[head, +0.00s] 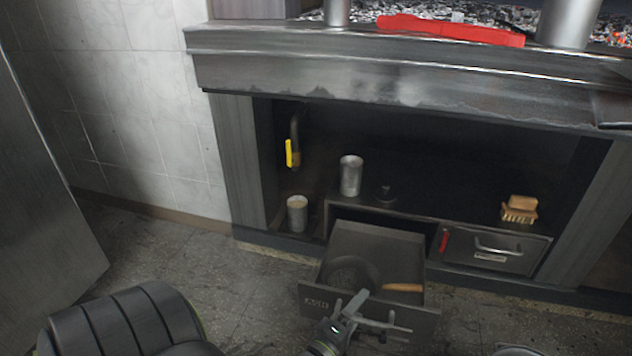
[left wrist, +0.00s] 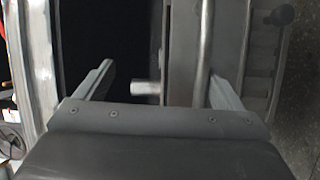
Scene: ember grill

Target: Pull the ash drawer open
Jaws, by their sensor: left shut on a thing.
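The ash drawer (head: 318,302), a dark metal box with ASH on its front, stands pulled well out of the cabinet below the grill. Inside it lie a dark round object (head: 350,272) and something with a wooden handle (head: 403,287). My left gripper (head: 372,312) is at the middle of the drawer front, shut on the drawer's handle. In the left wrist view the handle bar (left wrist: 202,55) runs between the two fingers. My right gripper is not in view.
A closed drawer (head: 515,262) with a bar handle and red tag sits to the right. Metal cups (head: 350,175) (head: 297,213), a yellow-handled valve (head: 289,153) and a brush (head: 519,210) are in the cabinet.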

